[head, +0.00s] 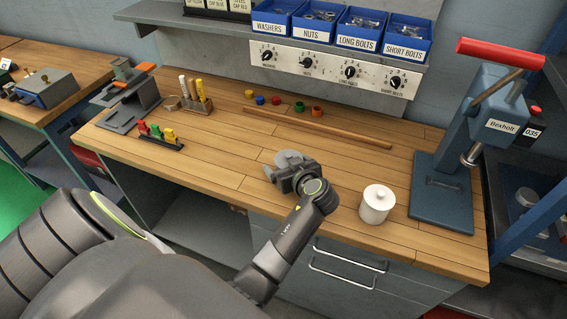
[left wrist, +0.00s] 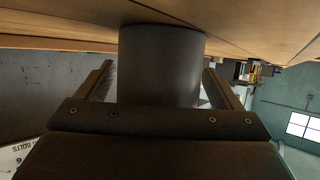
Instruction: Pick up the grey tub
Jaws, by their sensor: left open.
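The grey tub (head: 288,157) stands on the wooden bench top, partly hidden behind my left gripper in the head view. In the left wrist view the tub (left wrist: 160,60) is a dark grey cylinder, and that picture is turned so the bench is at the top. My left gripper (head: 282,170) is open. In the left wrist view its fingers (left wrist: 160,82) stand one on each side of the tub, with a narrow gap at the left; contact at the right cannot be told. My right gripper is not in view.
A white lidded jar (head: 376,207) stands to the right of my left gripper. A wooden rod (head: 318,127) lies behind the tub. A blue arbor press (head: 450,170) stands at the right. Coloured pegs in a rack (head: 160,137) are at the left. The bench between is clear.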

